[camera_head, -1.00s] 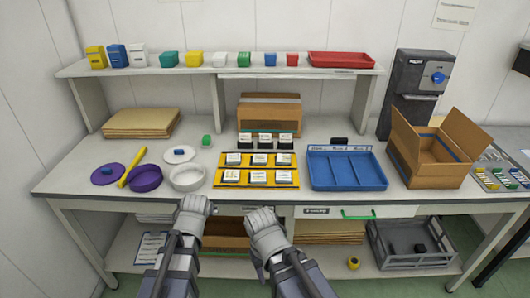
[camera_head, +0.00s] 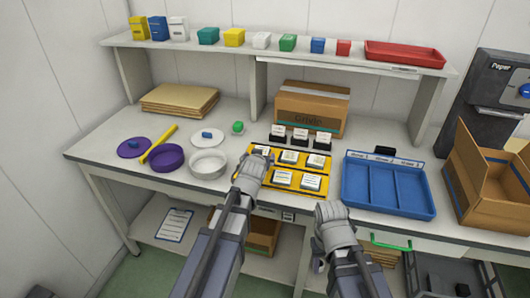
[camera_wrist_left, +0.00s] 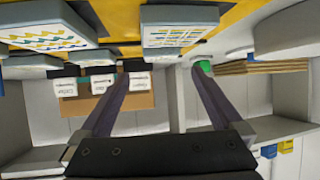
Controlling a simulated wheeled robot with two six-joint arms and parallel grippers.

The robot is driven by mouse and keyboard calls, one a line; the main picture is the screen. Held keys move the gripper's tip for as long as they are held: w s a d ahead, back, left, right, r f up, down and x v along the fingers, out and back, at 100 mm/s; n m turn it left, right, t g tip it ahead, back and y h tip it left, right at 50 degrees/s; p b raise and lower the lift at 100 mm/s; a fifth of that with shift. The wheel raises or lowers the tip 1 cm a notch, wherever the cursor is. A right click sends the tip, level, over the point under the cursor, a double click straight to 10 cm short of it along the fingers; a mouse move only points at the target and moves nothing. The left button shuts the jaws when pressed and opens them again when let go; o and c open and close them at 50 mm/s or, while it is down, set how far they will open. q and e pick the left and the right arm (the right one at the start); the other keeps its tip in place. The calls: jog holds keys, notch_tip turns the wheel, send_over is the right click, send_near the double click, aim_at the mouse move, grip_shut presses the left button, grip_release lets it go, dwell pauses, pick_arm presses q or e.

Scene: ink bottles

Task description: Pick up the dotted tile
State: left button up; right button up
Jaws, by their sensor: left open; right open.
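Several white-topped tiles lie in the yellow tray (camera_head: 327,172) in the head view. Their marks are too small there for me to pick out the dotted tile. The upside-down left wrist view shows one tile with blue and yellow rows of marks (camera_wrist_left: 55,27) and another with fine line-like marks (camera_wrist_left: 178,27); I cannot tell if either is dotted. My left gripper (camera_head: 254,166) is over the tray's left side, hiding its front left part. In the wrist view its fingers (camera_wrist_left: 163,68) are apart and empty. My right gripper (camera_head: 332,218) is open, in front of the table edge.
Three black holders with white cards (camera_head: 300,138) stand behind the tray, before a cardboard box (camera_head: 312,107). A blue divided tray (camera_head: 388,187) is to the right.

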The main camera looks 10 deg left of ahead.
pick_arm(q)
jog(key=shift+b+x, duration=1.6)
jog(key=shift+x, duration=2.25)
jog(key=shift+r, duration=0.1)
jog(key=c, duration=1.4)
jog(key=shift+r, duration=0.1)
